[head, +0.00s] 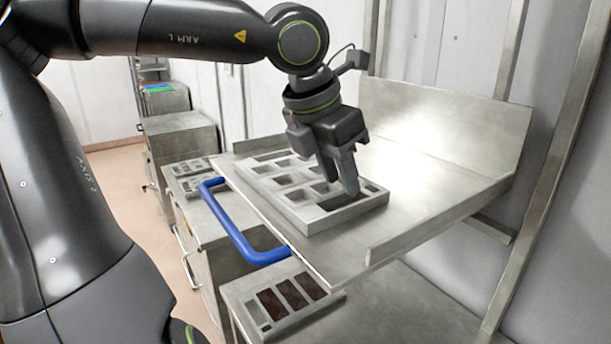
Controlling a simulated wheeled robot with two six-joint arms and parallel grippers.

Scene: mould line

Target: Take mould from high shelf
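A grey mould (316,217) with several square and rectangular pockets lies flat on the high metal shelf (425,192). My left gripper (340,184) points down over the right-hand end of the mould. Its fingers reach down to the pockets there, at or very close to the mould. I cannot tell whether the fingers touch it or grip a wall of it. The gripper hides part of the mould's far side. My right gripper is not in view.
A blue handle (238,236) runs along the shelf's left edge. Raised metal plates stand at the shelf's back and front right. Below, another mould with dark-filled pockets (291,296) lies on a lower surface. More moulds (188,178) lie on a cabinet at left.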

